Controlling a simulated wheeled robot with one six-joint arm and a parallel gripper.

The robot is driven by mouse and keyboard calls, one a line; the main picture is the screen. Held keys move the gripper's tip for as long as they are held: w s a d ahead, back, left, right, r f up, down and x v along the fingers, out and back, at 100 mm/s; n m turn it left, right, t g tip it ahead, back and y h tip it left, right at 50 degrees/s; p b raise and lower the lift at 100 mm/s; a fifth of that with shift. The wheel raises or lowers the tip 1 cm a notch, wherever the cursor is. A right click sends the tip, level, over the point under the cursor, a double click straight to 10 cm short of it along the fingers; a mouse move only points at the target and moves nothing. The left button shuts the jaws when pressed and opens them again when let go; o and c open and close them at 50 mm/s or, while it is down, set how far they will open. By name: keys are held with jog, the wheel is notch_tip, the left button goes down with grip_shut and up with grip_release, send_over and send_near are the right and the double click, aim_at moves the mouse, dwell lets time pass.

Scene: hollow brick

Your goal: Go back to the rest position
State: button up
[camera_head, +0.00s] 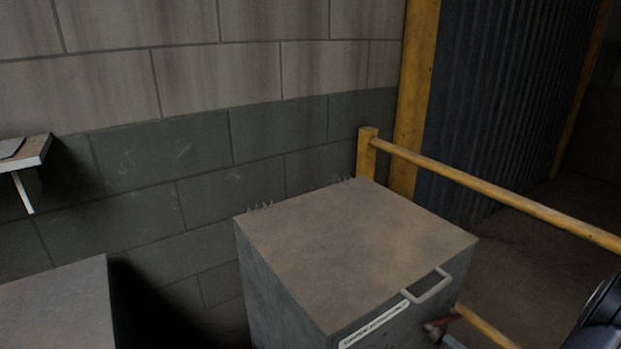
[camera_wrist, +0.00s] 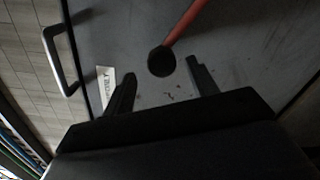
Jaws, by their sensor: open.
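My gripper (camera_wrist: 160,67) shows in the wrist view, its two dark fingers spread apart. A red rod (camera_wrist: 184,23) with a round black end (camera_wrist: 162,61) lies in front of the fingers. The black end appears between the fingertips, and I cannot tell how far it is from them. Behind it is the grey face of a metal box (camera_wrist: 240,45), with a white label (camera_wrist: 106,85). In the head view the closed box (camera_head: 355,245) stands against the wall, and a reddish part (camera_head: 437,325) shows at its lower front. My gripper is not visible there.
The box has a metal handle (camera_head: 428,287) protruding at its front edge. A yellow rail (camera_head: 500,195) runs along the right. Another grey box (camera_head: 55,310) is at lower left, and a small shelf (camera_head: 25,152) is on the wall. Bare floor (camera_head: 530,240) shows beyond the rail.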

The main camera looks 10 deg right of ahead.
aim_at(440, 343)
jog(key=x, duration=0.4)
jog(key=f+x, duration=0.1)
jog(key=x, duration=0.1)
jog(key=shift+a+b, duration=0.2)
jog(key=shift+b, duration=0.15)
jog(key=f+n+b, duration=0.1)
jog(key=b, duration=0.1)
jog(key=a+f+n+b, duration=0.1)
jog(key=f+b, duration=0.1)
jog(key=f+n+b, duration=0.1)
jog(key=f+b, duration=0.1)
jog(key=shift+s+a+b, duration=0.3)
jog(key=shift+s+b, duration=0.05)
jog(key=shift+b, duration=0.05)
notch_tip(440, 343, down, 3)
jog(key=n+b, duration=0.2)
jog(key=b, duration=0.2)
jog(key=shift+s+a+f, duration=0.1)
jog(key=shift+a, duration=0.05)
jog(key=w+d+f+n+b, duration=0.1)
jog(key=f+n+b, duration=0.3)
jog(key=b, duration=0.6)
jog(key=d+f+n+b, duration=0.3)
jog(key=f+n+b, duration=0.1)
jog(key=f+b, duration=0.5)
jog(key=shift+w+b, duration=0.35)
jog(key=shift+b, duration=0.25)
jog(key=shift+n, duration=0.3)
